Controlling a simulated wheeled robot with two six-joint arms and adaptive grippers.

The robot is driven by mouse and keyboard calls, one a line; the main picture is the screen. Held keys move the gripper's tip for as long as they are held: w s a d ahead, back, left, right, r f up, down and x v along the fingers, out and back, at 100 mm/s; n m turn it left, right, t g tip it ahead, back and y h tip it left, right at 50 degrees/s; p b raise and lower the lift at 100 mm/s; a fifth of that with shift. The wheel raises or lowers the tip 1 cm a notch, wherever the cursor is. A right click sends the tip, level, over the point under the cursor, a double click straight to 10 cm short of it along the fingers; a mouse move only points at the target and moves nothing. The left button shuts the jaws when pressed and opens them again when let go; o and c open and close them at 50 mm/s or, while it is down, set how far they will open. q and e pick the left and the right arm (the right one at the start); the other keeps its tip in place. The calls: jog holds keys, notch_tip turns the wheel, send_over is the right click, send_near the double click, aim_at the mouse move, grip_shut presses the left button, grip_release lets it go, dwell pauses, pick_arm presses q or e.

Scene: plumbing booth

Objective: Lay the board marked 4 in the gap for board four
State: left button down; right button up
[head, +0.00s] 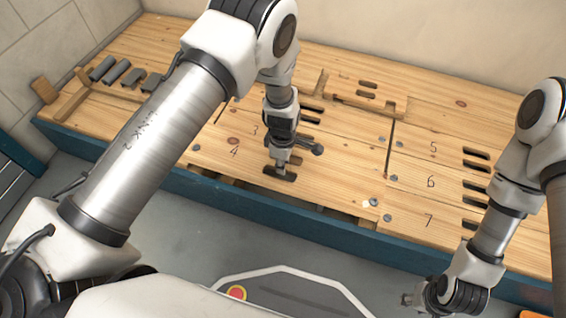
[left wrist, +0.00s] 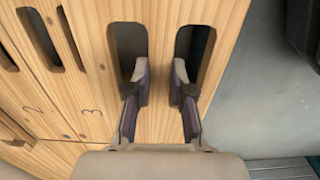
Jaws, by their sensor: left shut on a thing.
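The board marked 4 (head: 215,149) lies at the front of the left group of boards, beside the board marked 3 (head: 258,118). My left gripper (head: 282,172) is shut on board 4, gripping the wood between its two slots. In the left wrist view, one finger is in each slot of board 4 (left wrist: 212,75), and its number is hidden. Dark parts of the gap (head: 345,214) show along board 4's front edge. I cannot tell how high the board is above its supports. My right gripper (head: 410,299) is low at the right, away from the boards; its finger opening is unclear.
Boards marked 5 (head: 433,147), 6 (head: 431,181) and 7 (head: 428,219) lie to the right. Wooden pieces (head: 365,104) stand on the boards at the back. Several grey blocks (head: 115,72) are at the far left. The bench's blue front edge (head: 275,216) borders open floor.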

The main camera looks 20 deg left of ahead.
pick_arm(q)
jog(key=shift+f+b, duration=1)
jog(key=shift+f, duration=0.5)
jog(key=shift+f, duration=0.2)
jog(key=shift+f+b, duration=1.25)
jog(key=shift+f, duration=0.2)
jog(key=shift+f, duration=0.15)
jog(key=c, duration=0.9)
grip_release()
notch_tip(320, 180, up, 12)
